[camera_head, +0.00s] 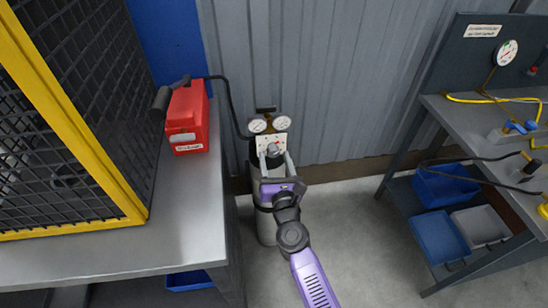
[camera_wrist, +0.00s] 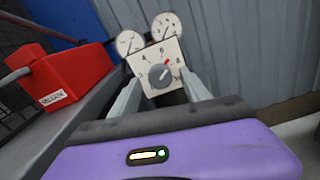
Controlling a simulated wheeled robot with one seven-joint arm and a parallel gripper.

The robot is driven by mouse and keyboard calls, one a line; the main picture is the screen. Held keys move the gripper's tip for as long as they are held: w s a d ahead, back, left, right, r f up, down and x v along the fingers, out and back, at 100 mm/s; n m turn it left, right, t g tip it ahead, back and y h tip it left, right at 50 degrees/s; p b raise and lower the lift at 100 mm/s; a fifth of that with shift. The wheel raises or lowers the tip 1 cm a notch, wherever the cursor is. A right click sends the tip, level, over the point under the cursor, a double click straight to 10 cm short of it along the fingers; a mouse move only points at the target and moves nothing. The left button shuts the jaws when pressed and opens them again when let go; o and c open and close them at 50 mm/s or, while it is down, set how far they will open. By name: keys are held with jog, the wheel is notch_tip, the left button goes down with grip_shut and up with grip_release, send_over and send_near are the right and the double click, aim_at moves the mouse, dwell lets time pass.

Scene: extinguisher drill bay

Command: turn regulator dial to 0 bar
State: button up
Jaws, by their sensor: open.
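The regulator dial (camera_wrist: 160,76) is a dark grey round knob on a square cream plate (camera_wrist: 174,50) with numbers around it. A red mark on the knob's side points to the upper right; I cannot read surely which number it meets. The dial also shows in the head view (camera_head: 273,148), above a grey cylinder (camera_head: 267,228). My gripper (camera_wrist: 161,84) is open, with one pale finger on each side of the dial in the picture. It also shows in the head view (camera_head: 275,160). I cannot tell whether the fingers touch the knob.
Two round gauges (camera_head: 257,125) sit above the plate, with a black hose running left. A red box (camera_head: 188,118) stands on the left bench (camera_head: 190,220) beside a yellow-framed mesh cage (camera_head: 70,110). A right bench (camera_head: 460,125) holds blue bins below. Corrugated wall is behind.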

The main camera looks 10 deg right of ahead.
jog(key=shift+w, duration=0.85)
grip_shut()
